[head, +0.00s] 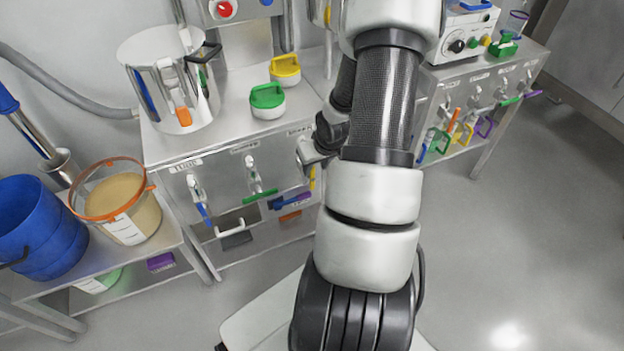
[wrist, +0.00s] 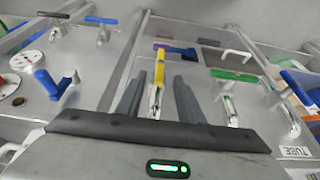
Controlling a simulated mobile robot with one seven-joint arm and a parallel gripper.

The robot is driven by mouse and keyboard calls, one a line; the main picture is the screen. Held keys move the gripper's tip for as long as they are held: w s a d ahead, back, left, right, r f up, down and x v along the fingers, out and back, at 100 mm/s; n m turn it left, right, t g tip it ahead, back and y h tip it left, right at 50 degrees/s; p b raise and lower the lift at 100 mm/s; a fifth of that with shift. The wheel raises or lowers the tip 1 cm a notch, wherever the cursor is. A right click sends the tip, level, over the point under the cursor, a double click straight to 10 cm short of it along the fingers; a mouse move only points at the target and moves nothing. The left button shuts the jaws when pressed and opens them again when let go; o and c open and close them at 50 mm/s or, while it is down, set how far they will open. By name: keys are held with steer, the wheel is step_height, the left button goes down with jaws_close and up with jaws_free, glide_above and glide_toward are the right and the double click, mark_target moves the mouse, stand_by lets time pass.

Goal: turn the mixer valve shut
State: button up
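Valves with coloured lever handles line the front of the steel bench. I cannot tell from the labels which one is the mixer valve. In the wrist view my gripper (wrist: 158,98) is open, with one finger on each side of a yellow valve handle (wrist: 158,76). The handle runs roughly along the fingers, with a gap on both sides. In the head view only a bit of the yellow handle (head: 312,178) shows beside my arm, and my gripper is mostly hidden. A green valve handle (wrist: 235,75) lies crosswise to the right, beyond it a slanted blue one (wrist: 298,88).
A steel pot (head: 150,80) and green-topped (head: 268,96) and yellow-topped (head: 285,68) items stand on the bench. A blue bucket (head: 38,228) and a clear tub (head: 125,205) stand at left. More handles (wrist: 47,85) lie left in the wrist view. Floor at right is clear.

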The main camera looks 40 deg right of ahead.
mark_target(313, 172)
steer(key=b+x, duration=0.2)
steer(key=x, duration=0.5)
steer(key=shift+w+f, duration=0.1)
steer(key=shift+f, duration=0.1)
jaws_close()
